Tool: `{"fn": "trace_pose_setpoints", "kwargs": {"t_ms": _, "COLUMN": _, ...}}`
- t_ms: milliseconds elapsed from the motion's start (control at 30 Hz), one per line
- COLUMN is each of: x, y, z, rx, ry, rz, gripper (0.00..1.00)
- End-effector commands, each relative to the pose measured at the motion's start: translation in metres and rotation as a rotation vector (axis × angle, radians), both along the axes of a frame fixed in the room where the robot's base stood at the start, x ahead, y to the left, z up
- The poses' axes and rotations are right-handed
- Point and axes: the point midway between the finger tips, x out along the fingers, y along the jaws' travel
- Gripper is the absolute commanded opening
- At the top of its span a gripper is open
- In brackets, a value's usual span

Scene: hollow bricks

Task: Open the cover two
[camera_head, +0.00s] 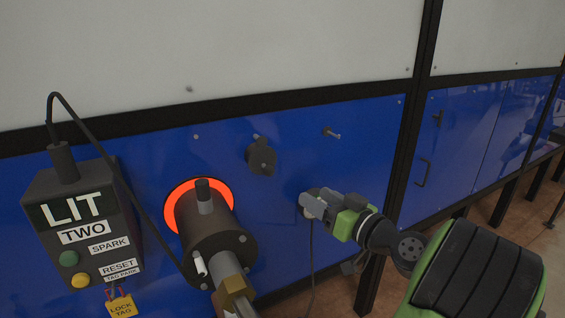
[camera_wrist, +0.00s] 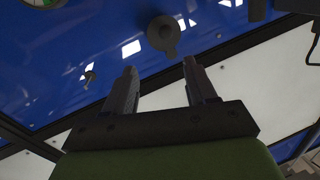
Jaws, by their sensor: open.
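A small dark round cover (camera_head: 262,157) with a tab is mounted on the blue panel, right of the burner. No number is readable on it, so I cannot confirm it is cover two. What looks like the same dark disc (camera_wrist: 162,33) shows in the wrist view, beyond the fingertips, its tab pointing down toward them. My gripper (camera_head: 309,205) is in front of the blue panel, below and right of the cover in the head view. In the wrist view its two fingers (camera_wrist: 160,70) are apart with nothing between them, not visibly touching the cover.
A burner (camera_head: 215,245) with a glowing orange ring (camera_head: 184,207) projects at left. Left of it hangs a control box (camera_head: 82,220) reading LIT and TWO, with a cable and a yellow lock tag (camera_head: 121,305). A small peg (camera_head: 332,133) protrudes right of the cover. A dark frame post (camera_head: 403,165) stands farther right.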

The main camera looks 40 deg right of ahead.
Motion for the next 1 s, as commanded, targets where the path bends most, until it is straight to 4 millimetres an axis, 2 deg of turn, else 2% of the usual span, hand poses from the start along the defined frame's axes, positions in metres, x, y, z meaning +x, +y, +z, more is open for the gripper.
{"fn": "trace_pose_setpoints", "kwargs": {"t_ms": 267, "x": 0.026, "y": 0.0, "z": 0.001, "rx": 0.001, "ry": 0.001, "rz": 0.007, "gripper": 0.56}}
{"fn": "trace_pose_setpoints", "kwargs": {"t_ms": 433, "x": 0.057, "y": -0.002, "z": 0.002, "rx": 0.002, "ry": 0.002, "rz": 0.009, "gripper": 0.56}}
{"fn": "trace_pose_setpoints", "kwargs": {"t_ms": 700, "x": 0.124, "y": -0.009, "z": 0.002, "rx": 0.0, "ry": 0.001, "rz": 0.006, "gripper": 0.56}}
{"fn": "trace_pose_setpoints", "kwargs": {"t_ms": 800, "x": 0.142, "y": -0.011, "z": 0.002, "rx": 0.0, "ry": 0.001, "rz": 0.005, "gripper": 0.56}}
{"fn": "trace_pose_setpoints", "kwargs": {"t_ms": 1000, "x": 0.157, "y": -0.013, "z": 0.0, "rx": 0.001, "ry": 0.001, "rz": 0.001, "gripper": 0.56}}
